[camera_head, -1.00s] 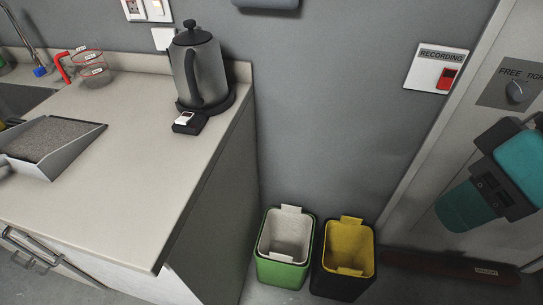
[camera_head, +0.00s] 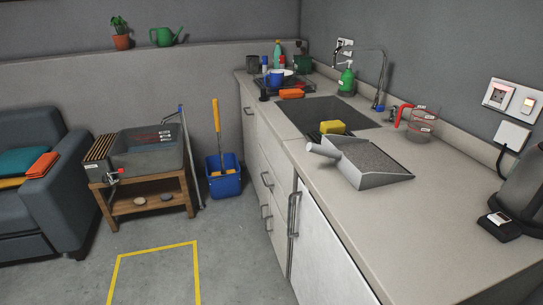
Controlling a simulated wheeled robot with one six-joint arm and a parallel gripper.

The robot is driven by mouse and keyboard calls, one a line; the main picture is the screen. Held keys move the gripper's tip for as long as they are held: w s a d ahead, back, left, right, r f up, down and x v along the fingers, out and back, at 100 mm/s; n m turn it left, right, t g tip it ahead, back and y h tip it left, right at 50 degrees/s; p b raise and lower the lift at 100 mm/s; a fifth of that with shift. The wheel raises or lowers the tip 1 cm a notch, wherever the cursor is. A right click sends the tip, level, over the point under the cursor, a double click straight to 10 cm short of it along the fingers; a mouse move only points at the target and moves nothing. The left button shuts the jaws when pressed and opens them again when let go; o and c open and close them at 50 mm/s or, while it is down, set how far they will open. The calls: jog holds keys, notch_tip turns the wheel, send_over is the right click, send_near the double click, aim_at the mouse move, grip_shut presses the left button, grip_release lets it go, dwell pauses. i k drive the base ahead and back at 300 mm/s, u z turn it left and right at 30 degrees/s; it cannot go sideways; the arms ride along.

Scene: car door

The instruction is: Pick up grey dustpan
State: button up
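The grey dustpan (camera_head: 368,161) lies on the beige countertop (camera_head: 405,229), to the right of the sink and close to the counter's front edge. Its pan is open upward with a speckled grey inside. Its short light handle (camera_head: 325,150) points left, toward the front edge. My gripper does not show in the view.
A yellow sponge (camera_head: 332,127) sits by the sink (camera_head: 335,112), just behind the dustpan. A measuring jug (camera_head: 422,124) and a kettle (camera_head: 524,188) stand along the wall. A blue mop bucket (camera_head: 223,180) stands on the floor at left. Floor in front of the cabinets is clear.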

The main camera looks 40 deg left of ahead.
aim_at(365, 165)
jog(key=u, duration=3.2)
jog(key=i, duration=3.25)
jog(key=z, duration=3.05)
jog(key=i, duration=1.2)
jog(key=z, duration=0.05)
